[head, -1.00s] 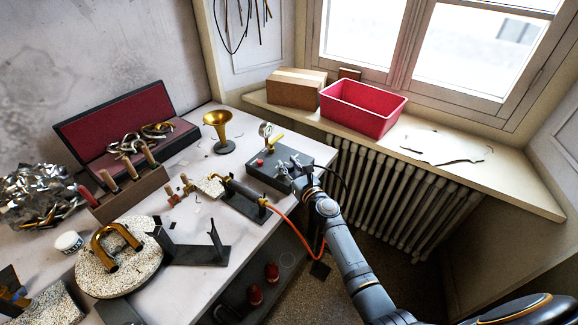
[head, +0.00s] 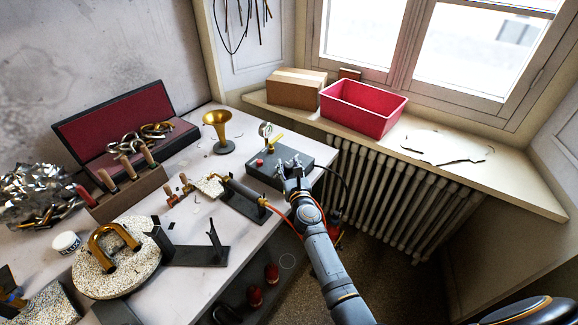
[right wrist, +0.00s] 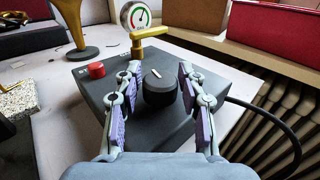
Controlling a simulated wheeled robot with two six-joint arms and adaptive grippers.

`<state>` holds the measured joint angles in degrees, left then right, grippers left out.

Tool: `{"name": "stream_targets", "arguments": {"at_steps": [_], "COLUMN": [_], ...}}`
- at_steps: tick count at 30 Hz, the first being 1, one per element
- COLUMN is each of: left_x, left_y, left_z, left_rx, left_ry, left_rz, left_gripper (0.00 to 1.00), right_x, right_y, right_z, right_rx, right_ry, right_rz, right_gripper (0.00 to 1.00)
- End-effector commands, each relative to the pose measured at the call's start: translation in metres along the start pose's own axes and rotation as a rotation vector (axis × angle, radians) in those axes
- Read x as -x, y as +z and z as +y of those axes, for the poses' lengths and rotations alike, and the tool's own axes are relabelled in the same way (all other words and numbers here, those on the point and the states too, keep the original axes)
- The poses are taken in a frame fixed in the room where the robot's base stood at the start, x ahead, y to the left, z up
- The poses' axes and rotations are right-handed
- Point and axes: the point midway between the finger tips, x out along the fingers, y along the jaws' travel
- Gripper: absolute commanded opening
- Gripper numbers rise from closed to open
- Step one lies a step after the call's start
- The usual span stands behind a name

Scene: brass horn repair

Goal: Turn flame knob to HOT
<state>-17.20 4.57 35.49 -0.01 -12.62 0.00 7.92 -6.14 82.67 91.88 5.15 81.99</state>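The flame knob (right wrist: 160,88) is a round black knob with a white pointer line on top, on a dark grey control box (right wrist: 85,75). The pointer slants, its upper end toward the left in the right wrist view. The box (head: 262,178) stands at the right end of the workbench. My right gripper (right wrist: 160,80) is open, its purple-padded fingers on either side of the knob with small gaps visible. Any HOT marking is not readable.
The box also bears a red button (right wrist: 97,69), a yellow lever (right wrist: 148,34) and a round gauge (right wrist: 137,16). A torch (head: 243,188) with an orange hose lies left of my right arm. A brass bell (head: 219,130) stands behind the box. A black cable (right wrist: 275,115) leaves its right side.

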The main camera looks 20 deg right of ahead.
Motion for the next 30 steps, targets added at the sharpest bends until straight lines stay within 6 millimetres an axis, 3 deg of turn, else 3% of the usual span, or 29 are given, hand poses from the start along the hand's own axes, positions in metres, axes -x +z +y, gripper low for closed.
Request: {"name": "stream_targets", "arguments": {"at_steps": [3,12,24,30], "left_x": [0.0,0.0,0.0,0.0], "left_y": [0.0,0.001,0.0,-0.001], "left_z": [0.0,-0.003,-0.001,0.0], "left_rx": [0.0,-0.001,0.0,0.0], "left_ry": [0.0,-0.004,-0.001,0.0], "left_rz": [0.0,0.0,0.001,0.001], "left_gripper": [0.4,0.4,0.4,0.4], "right_x": [0.0,0.003,0.067,0.075], "right_y": [0.0,0.0,-0.001,0.001], "right_z": [0.0,0.0,0.0,0.0], "right_rx": [0.0,-0.003,-0.002,0.0], "right_ry": [0.0,0.001,0.0,0.001], "right_rz": [-0.001,-0.001,0.0,-0.002], "right_gripper": [0.56,0.56,0.56,0.56]}}
